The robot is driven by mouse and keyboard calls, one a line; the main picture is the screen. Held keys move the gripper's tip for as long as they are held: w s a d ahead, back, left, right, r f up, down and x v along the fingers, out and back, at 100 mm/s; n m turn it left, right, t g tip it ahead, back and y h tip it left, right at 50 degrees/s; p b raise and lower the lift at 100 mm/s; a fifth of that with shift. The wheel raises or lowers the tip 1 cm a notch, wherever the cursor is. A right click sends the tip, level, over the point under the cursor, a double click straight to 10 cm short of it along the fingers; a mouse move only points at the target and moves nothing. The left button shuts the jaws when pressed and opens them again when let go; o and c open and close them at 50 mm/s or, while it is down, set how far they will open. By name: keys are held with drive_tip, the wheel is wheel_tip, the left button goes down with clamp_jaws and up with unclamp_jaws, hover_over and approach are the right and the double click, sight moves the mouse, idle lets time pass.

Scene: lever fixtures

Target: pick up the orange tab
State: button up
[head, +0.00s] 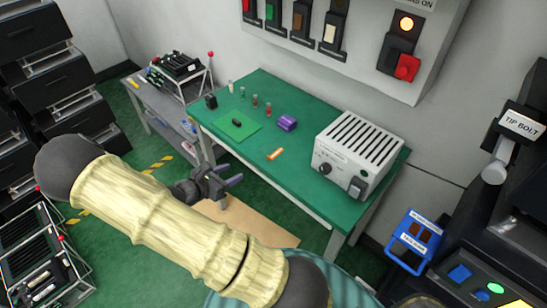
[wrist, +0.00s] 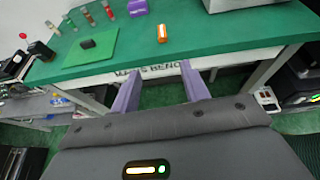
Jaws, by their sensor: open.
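The orange tab (head: 275,154) lies flat on the green bench top (head: 300,185) near its front edge, left of the grey instrument box. In the wrist view the tab (wrist: 162,33) is a small orange piece with a pale end, above and between my fingers. My gripper (head: 232,181) is open and empty, in front of the bench and apart from the tab. In the wrist view its two purple fingers (wrist: 160,88) point toward the bench front, with a wide gap between them. Nothing hides the tab.
A purple block (head: 287,123) sits behind the tab. A green mat (head: 237,129) with a black piece lies to the left, with several small bottles behind. The grey box (head: 358,152) fills the bench's right end. The bench's front edge (wrist: 165,67) lies between gripper and tab.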

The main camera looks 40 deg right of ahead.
drive_tip(key=p, duration=0.3)
approach(269, 157)
drive_tip(key=d, duration=0.2)
drive_tip(key=shift+w+d+f, duration=0.3)
drive_tip(key=shift+w+f, duration=0.05)
drive_tip(key=shift+f, duration=0.1)
drive_tip(key=shift+p+x, duration=0.9)
drive_tip(key=shift+x, duration=1.7)
drive_tip(key=shift+s+f, duration=0.15)
drive_tip(key=shift+s, duration=0.05)
clamp_jaws()
